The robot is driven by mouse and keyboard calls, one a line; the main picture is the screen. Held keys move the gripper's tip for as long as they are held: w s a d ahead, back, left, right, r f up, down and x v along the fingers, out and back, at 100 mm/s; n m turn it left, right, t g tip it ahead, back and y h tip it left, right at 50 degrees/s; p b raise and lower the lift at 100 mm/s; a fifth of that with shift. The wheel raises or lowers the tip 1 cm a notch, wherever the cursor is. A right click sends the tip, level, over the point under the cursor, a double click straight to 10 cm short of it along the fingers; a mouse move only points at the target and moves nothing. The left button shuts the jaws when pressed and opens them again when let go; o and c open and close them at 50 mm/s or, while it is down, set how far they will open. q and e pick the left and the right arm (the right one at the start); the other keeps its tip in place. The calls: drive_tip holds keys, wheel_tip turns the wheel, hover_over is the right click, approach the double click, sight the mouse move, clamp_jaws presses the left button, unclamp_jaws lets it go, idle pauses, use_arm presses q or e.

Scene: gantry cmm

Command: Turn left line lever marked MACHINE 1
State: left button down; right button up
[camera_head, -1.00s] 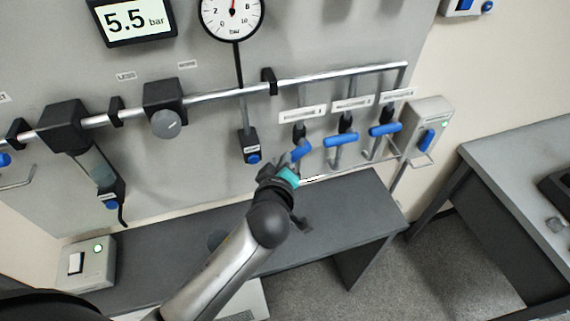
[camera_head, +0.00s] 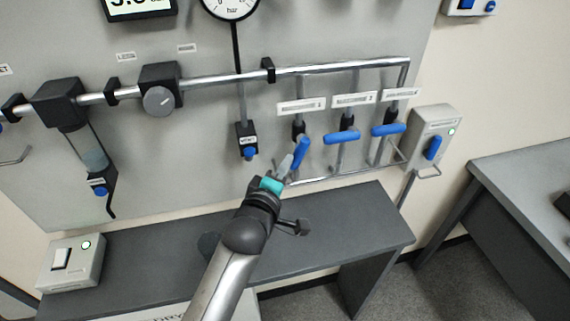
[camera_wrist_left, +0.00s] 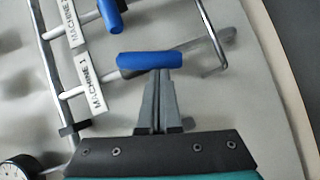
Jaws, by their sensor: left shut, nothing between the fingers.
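The MACHINE 1 lever is the left one of three blue-handled levers on the grey panel. Its blue handle (camera_head: 301,153) stands steeply, tilted slightly right, in the head view. In the left wrist view the handle (camera_wrist_left: 150,60) lies across the picture, beside the MACHINE 1 label (camera_wrist_left: 90,83). My left gripper (camera_head: 286,165) is shut and empty, its fingertips at the handle's left side. In the left wrist view the gripper tips (camera_wrist_left: 154,76) reach the handle's edge; whether they touch cannot be told. My right gripper is not in view.
Two more blue levers, the middle one (camera_head: 342,137) and the right one (camera_head: 388,129), sit close to the right. A metal pipe (camera_head: 330,67) runs above. A dark bench (camera_head: 340,225) stands below. A grey switch box (camera_head: 433,140) is at the right.

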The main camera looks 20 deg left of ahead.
use_arm(q)
drive_tip(key=shift+w+d+f+n+t+b, duration=0.35)
drive_tip(key=shift+d+f+n+t+b, duration=0.1)
drive_tip(key=shift+f+n+t, duration=0.2)
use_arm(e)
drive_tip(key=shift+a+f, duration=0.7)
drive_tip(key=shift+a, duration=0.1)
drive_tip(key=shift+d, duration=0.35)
